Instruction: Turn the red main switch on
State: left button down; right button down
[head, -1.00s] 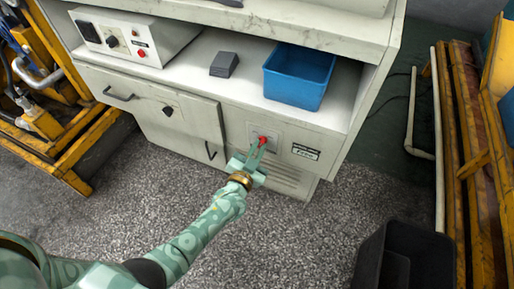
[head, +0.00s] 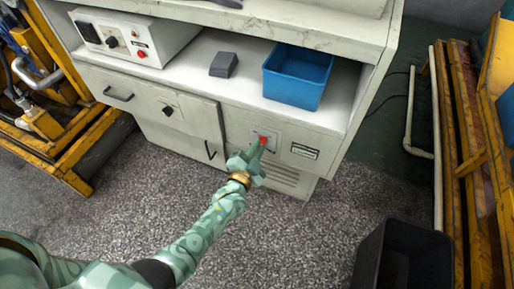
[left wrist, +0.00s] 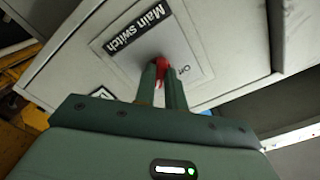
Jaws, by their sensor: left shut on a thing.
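The red main switch (head: 262,139) is on a grey plate low on the front of the white cabinet. In the left wrist view the red switch (left wrist: 162,64) sits between my fingertips, on a plate lettered "Main switch" (left wrist: 140,30). The fingers also show in the left wrist view (left wrist: 162,78). My right gripper is not in view.
The cabinet shelf holds a control box (head: 137,35), a dark grey block (head: 224,65) and a blue bin (head: 297,78). A black bin (head: 400,255) stands on the floor at the lower right. Yellow frames flank the cabinet on both sides. The floor before the cabinet is clear.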

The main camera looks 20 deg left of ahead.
pick_arm(q)
jog(key=shift+s+f, duration=0.1)
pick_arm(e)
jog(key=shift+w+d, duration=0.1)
pick_arm(q)
jog(key=c, duration=1.5)
grip_release()
jog(key=shift+o, duration=0.2)
